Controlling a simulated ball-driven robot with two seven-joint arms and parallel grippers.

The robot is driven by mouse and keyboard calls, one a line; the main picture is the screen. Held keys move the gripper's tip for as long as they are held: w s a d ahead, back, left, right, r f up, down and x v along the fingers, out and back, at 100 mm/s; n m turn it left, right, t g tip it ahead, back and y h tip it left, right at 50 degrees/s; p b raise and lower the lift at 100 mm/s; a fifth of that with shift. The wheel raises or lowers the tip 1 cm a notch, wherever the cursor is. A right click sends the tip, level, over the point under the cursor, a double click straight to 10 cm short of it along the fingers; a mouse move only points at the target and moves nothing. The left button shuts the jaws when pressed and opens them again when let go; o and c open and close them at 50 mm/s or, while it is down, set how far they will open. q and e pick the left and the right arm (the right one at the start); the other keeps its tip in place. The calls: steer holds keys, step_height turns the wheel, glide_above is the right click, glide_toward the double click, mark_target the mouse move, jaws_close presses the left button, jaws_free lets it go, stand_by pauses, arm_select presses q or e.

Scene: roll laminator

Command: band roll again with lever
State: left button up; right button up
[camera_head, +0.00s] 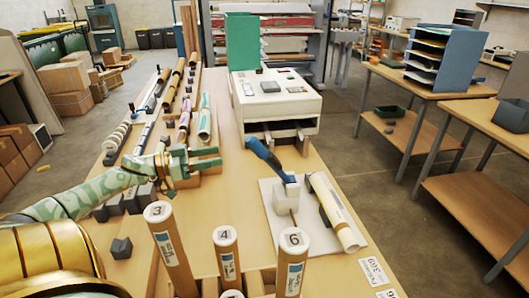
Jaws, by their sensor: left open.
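A rolled tube (336,213) of cream paper with a brownish edge lies on a white board on the table. Just left of it stands a small white device (287,190) with a blue lever (264,153) that tilts up and to the left. A dark piece shows between the device and the roll. I cannot make out a band on the roll. My left gripper (217,158) is open, with its fingers pointing right, left of the lever and apart from it. I cannot see anything between its fingers. My right gripper is out of view.
Upright tubes numbered 3, 4 and 6 (293,262) stand at the near edge. A white laminator (277,98) with a green box sits behind the lever device. Several rolls and dark blocks (122,248) line the table's left side. Bare tabletop (235,205) lies between gripper and board.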

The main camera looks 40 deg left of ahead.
mark_target(263, 146)
arm_select(q)
steer(key=b+x, duration=0.2)
steer(key=x, duration=1.3)
steer(key=shift+r, duration=0.1)
jaws_close()
